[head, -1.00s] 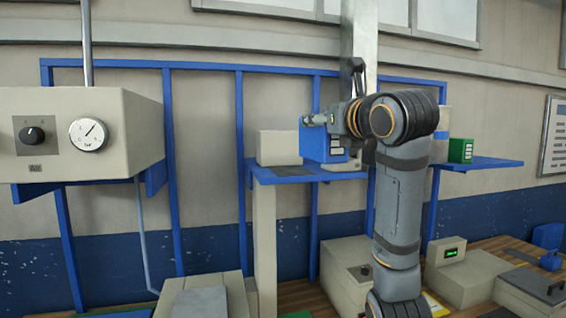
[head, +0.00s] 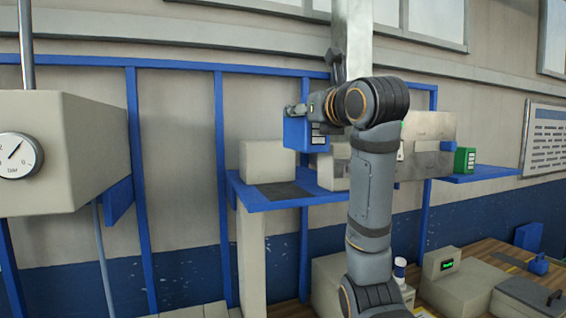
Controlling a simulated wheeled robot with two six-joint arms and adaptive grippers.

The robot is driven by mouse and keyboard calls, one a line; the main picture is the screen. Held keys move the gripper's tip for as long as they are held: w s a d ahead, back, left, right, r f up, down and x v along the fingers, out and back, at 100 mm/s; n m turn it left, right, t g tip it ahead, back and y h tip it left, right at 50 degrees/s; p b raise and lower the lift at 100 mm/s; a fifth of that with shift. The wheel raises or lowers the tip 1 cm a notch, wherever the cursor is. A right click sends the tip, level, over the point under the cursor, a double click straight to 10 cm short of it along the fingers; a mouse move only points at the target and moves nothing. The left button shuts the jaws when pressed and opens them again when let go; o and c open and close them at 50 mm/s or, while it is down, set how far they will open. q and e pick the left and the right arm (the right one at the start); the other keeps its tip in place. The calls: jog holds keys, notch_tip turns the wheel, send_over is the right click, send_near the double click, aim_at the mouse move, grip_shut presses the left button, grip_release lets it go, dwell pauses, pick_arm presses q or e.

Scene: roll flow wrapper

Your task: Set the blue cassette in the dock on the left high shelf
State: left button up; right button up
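The blue cassette (head: 298,135), with pale label strips on its side, hangs upright in the air in front of the wall. My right gripper (head: 296,109) is at its top and appears shut on it; the fingers are small and partly hidden. The left high shelf (head: 258,206) is a blue board below the cassette. On it are a beige block (head: 266,161) and a dark flat pad (head: 287,190), which may be the dock; I cannot tell surely. The cassette is clear of the shelf, up and right of the pad. My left gripper is out of view.
A beige box with a dial (head: 62,150) juts out at left. A metal plate (head: 428,140) stands behind my arm. A green cassette (head: 464,161) sits on the right blue shelf (head: 485,175). Beige machines (head: 465,283) cover the bench at lower right.

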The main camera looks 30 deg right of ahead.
send_over(284, 142)
jog(key=s+d, duration=0.1)
jog(key=s, duration=0.1)
jog(key=shift+s+d+f, duration=0.1)
jog(key=shift+s+f, duration=0.05)
jog(key=shift+f, duration=0.65)
jog(key=w+f, duration=0.2)
jog(key=shift+w+f, duration=0.2)
jog(key=shift+f, duration=0.2)
jog(key=shift+w+f+p, duration=0.35)
jog(key=shift+w+f, duration=0.75)
jog(key=shift+w, duration=0.1)
jog(key=shift+s+f, duration=0.1)
jog(key=shift+f, duration=0.05)
jog(key=f, duration=0.2)
jog(key=shift+a+f+p, duration=0.2)
jog(key=shift+f+p, duration=0.2)
jog(key=shift+w+f, duration=0.2)
jog(key=shift+f, duration=0.15)
jog(key=shift+d+f, duration=0.1)
jog(key=shift+d, duration=0.1)
jog(key=shift+s+a, duration=0.15)
jog(key=o, duration=1.7)
jog(key=shift+f, duration=0.1)
jog(key=shift+c, duration=0.2)
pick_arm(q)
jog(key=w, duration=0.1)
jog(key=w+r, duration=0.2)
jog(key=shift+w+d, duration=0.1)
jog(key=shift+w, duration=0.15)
